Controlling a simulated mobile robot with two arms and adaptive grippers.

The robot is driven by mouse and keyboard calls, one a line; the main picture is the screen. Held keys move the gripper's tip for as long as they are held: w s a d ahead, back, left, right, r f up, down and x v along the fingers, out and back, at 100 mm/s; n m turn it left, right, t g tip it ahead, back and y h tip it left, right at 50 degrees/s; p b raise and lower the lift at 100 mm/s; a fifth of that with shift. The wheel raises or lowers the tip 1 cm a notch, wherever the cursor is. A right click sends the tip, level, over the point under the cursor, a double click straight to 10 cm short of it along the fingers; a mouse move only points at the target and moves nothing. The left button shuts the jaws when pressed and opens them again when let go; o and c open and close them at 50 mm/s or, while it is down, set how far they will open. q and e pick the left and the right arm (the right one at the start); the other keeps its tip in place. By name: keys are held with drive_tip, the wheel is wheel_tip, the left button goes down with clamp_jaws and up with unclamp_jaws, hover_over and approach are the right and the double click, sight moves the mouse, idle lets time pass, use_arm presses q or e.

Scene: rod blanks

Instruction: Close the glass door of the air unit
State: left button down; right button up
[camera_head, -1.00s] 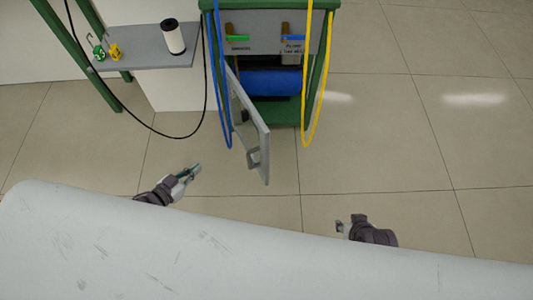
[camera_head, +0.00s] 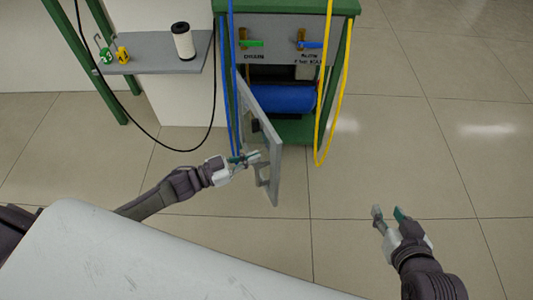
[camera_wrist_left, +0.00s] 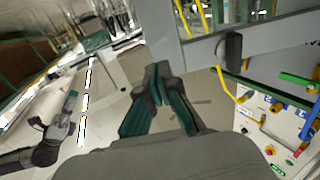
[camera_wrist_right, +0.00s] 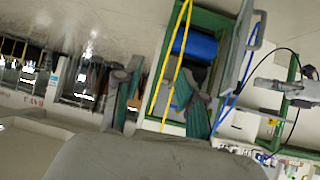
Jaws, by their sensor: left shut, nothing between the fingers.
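The grey-framed door (camera_head: 262,140) of the air unit (camera_head: 285,25) stands swung open toward me in the head view, hinged at the unit's left side. A handle (camera_head: 262,176) is on its left face near the free edge. My left gripper (camera_head: 250,157) is shut and empty, at the left face of the door close to the handle; I cannot tell if it touches. In the left wrist view the shut fingers (camera_wrist_left: 157,72) are in front of the door frame (camera_wrist_left: 195,55). My right gripper (camera_head: 388,212) is open and empty, to the right of the door, well apart from it.
Blue hoses (camera_head: 232,100) hang at the unit's left and a yellow hose (camera_head: 321,120) at its right. A blue cylinder (camera_head: 283,99) lies inside. A grey shelf (camera_head: 150,62) holds a white cylinder (camera_head: 183,41). The floor to the right is clear.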

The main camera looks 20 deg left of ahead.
sight(275, 149)
use_arm(q)
drive_tip(key=x, duration=0.3)
drive_tip(key=shift+w+d+b, duration=0.25)
drive_tip(key=shift+d+b, duration=0.05)
drive_tip(key=shift+b, duration=0.05)
drive_tip(key=shift+w+d, duration=0.25)
drive_tip(key=shift+d, duration=0.05)
use_arm(e)
drive_tip(key=shift+w+a+r+t+y, duration=0.2)
drive_tip(key=shift+w+r+t, duration=0.25)
drive_tip(key=shift+r, duration=0.2)
drive_tip(key=shift+w+a+r+t+y, duration=0.1)
drive_tip(key=shift+w+a+r+t, duration=0.15)
drive_tip(key=shift+w+r+t, duration=0.3)
drive_tip(key=shift+w+a+r+t+y, duration=0.1)
drive_tip(key=shift+w+a+r+t, duration=0.1)
drive_tip(key=shift+w+r+t, duration=0.35)
use_arm(q)
drive_tip(key=shift+d, duration=0.1)
use_arm(e)
drive_tip(key=shift+s+r+g, duration=0.15)
drive_tip(key=shift+g, duration=0.1)
